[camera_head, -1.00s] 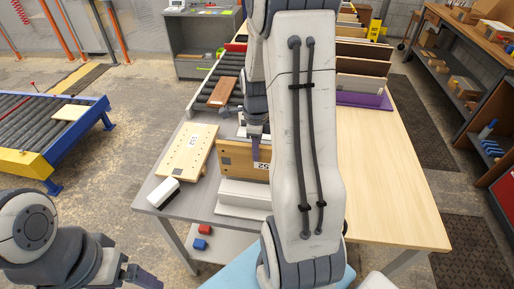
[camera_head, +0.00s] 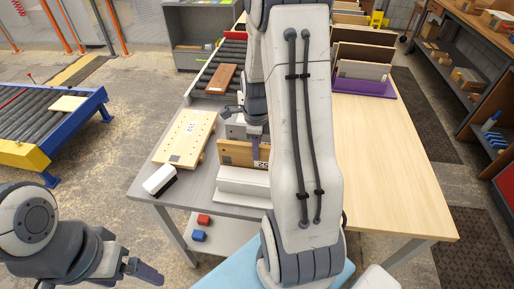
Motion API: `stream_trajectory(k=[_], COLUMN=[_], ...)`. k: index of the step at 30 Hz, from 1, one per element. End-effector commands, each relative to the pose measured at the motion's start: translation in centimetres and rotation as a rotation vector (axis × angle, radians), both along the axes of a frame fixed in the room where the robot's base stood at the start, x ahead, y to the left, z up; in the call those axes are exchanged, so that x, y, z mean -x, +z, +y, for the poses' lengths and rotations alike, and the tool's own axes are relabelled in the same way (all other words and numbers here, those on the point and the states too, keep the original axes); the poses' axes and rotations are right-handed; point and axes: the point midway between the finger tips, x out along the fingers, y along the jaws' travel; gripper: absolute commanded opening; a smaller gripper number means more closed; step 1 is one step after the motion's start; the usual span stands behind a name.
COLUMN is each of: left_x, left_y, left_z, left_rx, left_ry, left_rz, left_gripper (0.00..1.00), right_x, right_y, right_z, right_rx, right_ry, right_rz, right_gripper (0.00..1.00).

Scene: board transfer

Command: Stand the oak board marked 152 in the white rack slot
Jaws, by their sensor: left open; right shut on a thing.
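An oak board (camera_head: 236,154) stands upright at the white rack (camera_head: 243,184). Its lower edge is hidden behind the rack's front wall, and its right end is hidden by my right arm. Its white label is partly covered, so I cannot read the full number. My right gripper (camera_head: 261,150) is shut on this board at its top edge; my arm partly hides the fingers. My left gripper (camera_head: 145,271) is open and empty at the lower left, off the table and far from the board.
Another light board (camera_head: 185,137) with a label lies flat on the grey table, left of the rack. A white block with a dark side (camera_head: 160,180) lies near the table's left edge. A brown board (camera_head: 221,79) lies on rollers behind. The pale tabletop (camera_head: 385,170) at right is clear.

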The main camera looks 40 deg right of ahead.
Motion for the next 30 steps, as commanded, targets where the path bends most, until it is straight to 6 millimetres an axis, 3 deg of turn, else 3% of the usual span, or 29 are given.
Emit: stream_trajectory(k=[8,9,12,23,30], left_x=[0.0,0.0,0.0,0.0,0.0], left_y=[0.0,0.0,0.0,-0.1,-0.5], left_z=[0.0,0.0,0.0,0.0,0.0], left_rx=[0.000,0.000,0.000,0.000,0.000], left_ry=[0.000,0.000,0.000,0.000,0.000], left_rz=[0.000,0.000,0.000,0.000,0.000], left_gripper=[0.93,0.93,0.93,0.93,0.93], right_x=[0.0,0.0,0.0,0.0,-0.2], right_y=[0.0,0.0,0.0,0.3,4.2], right_z=[0.0,0.0,0.0,0.0,-0.1], right_rx=[0.001,0.001,0.001,0.001,0.004], right_ry=[0.000,0.000,0.000,0.000,0.000], right_rz=[-0.001,-0.001,-0.001,-0.001,-0.007], right_gripper=[0.00,0.24,0.55,0.55,0.55])
